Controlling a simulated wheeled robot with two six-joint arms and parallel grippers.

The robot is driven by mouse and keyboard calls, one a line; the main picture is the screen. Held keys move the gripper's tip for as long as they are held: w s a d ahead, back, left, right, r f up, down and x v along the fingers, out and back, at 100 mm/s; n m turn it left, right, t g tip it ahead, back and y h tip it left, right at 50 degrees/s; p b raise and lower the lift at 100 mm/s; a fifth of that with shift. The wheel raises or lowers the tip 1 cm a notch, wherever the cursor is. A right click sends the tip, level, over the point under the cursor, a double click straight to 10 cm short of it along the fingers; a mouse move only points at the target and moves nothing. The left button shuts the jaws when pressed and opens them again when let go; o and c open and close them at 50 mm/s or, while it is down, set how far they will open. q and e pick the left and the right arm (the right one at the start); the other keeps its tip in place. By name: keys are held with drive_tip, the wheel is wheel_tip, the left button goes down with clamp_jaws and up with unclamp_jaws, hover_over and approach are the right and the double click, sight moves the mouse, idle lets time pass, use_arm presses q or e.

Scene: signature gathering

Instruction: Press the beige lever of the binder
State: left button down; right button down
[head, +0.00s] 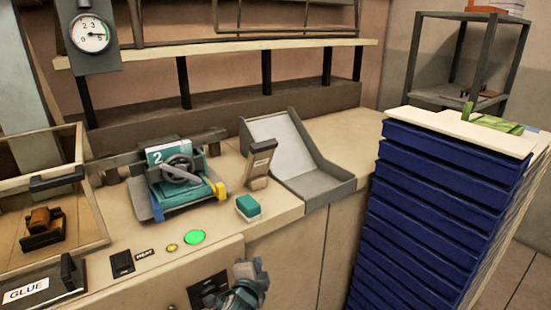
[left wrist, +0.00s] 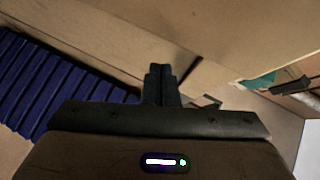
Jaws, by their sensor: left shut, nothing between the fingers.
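The binder (head: 184,188) is a teal and grey machine on the counter, with a grey ring-shaped part and a card marked 2 on it. An upright beige lever (head: 260,163) with a dark labelled face stands to its right, beside the grey tray. My left gripper (head: 248,268) is low at the front of the counter, below and apart from the lever. Its fingers are together and empty in the left wrist view (left wrist: 161,75). The lever is not clear in that view. My right gripper is not in view.
A teal-topped block (head: 248,207) lies in front of the lever. A grey tray (head: 315,188) stands to the right. A green button (head: 194,237) is on the front panel. A tall stack of blue drawers (head: 440,190) stands at right. A glass-sided box (head: 95,225) is at left.

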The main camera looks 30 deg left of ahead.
use_arm(q)
drive_tip(key=w+r+m+t, duration=0.2)
drive_tip(key=r+m+t, duration=0.1)
drive_tip(key=r, duration=0.6)
drive_tip(key=w+r+m+t+y, duration=0.1)
drive_tip(key=w+r+m+t, duration=0.2)
drive_tip(key=r, duration=0.6)
drive_tip(key=shift+a+r+m+t, duration=0.15)
drive_tip(key=shift+m+t, duration=0.15)
drive_tip(key=shift+m, duration=0.5)
drive_tip(key=p, duration=0.3)
approach(271, 148)
drive_tip(key=w+d, duration=0.2)
drive_tip(key=w, duration=0.1)
drive_tip(key=a, duration=0.1)
drive_tip(key=w+a+r, duration=0.1)
drive_tip(key=a+p, duration=0.1)
drive_tip(key=shift+w+r, duration=0.25)
drive_tip(key=shift+r, duration=0.05)
drive_tip(key=shift+w+a+r, duration=0.1)
drive_tip(key=shift+w+a, duration=0.05)
drive_tip(key=shift+a, duration=0.3)
drive_tip(key=shift+d, duration=0.1)
